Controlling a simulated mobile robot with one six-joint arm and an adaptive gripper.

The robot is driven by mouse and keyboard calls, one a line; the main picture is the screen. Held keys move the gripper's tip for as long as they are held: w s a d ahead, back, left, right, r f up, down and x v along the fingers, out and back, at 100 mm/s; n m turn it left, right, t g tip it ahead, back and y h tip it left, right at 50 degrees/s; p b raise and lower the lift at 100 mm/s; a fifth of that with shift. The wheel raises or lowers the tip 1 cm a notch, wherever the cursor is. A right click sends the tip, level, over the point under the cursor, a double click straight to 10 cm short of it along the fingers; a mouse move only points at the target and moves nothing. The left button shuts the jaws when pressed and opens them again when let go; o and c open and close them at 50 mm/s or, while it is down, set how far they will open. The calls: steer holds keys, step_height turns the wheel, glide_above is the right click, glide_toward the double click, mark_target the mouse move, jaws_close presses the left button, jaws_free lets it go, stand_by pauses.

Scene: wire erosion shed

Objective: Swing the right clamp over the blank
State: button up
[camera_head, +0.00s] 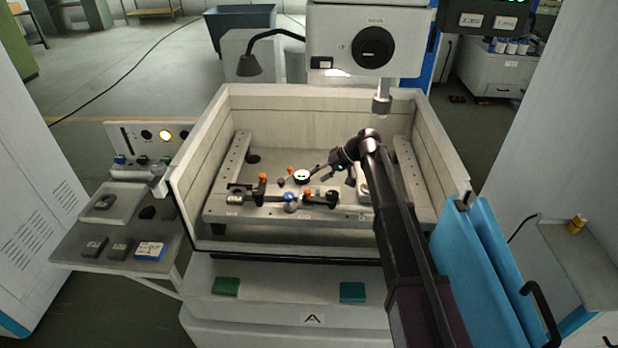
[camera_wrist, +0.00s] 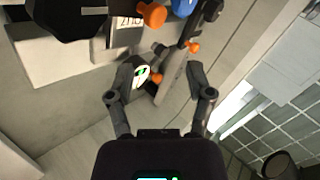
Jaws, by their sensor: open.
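In the head view, my gripper (camera_head: 333,174) is inside the machine tank, above the fixture's right side. In the wrist view, its two fingers (camera_wrist: 162,76) are spread apart. An orange knob (camera_wrist: 157,78) and a grey bar show between them, with no clear contact. A dark clamp with an orange knob (camera_head: 308,193), apparently the right clamp, is on the front rail, just left of and below my gripper. A second orange knob (camera_head: 263,178) marks the left clamp. A blue knob (camera_head: 290,197) is between them. I cannot clearly tell the blank from the parts around it.
A round dial (camera_head: 301,176) is left of my gripper; its white face also shows beside the left finger in the wrist view. Tank walls (camera_head: 448,145) enclose the fixture. The machine head's nozzle (camera_head: 382,103) hangs above, behind my arm. Blue panels (camera_head: 480,265) stand at right.

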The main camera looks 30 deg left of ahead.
mark_target(308, 191)
steer(key=s+d+r+n+t+h+p, duration=0.3)
steer(key=s+r+t+p, duration=0.3)
steer(key=r+p, duration=0.3)
steer(key=s+h+p, duration=0.1)
steer(key=p, duration=0.2)
steer(key=shift+r+t+h+p, duration=0.15)
steer(key=shift+t+h+p, duration=0.15)
steer(key=shift+p, duration=0.05)
steer(key=shift+f, duration=0.2)
steer(key=b+x, duration=1.2)
steer(key=x, duration=0.1)
steer(key=shift+a+f+b, duration=0.1)
steer(key=shift+f+b, duration=0.1)
steer(key=shift+b, duration=0.2)
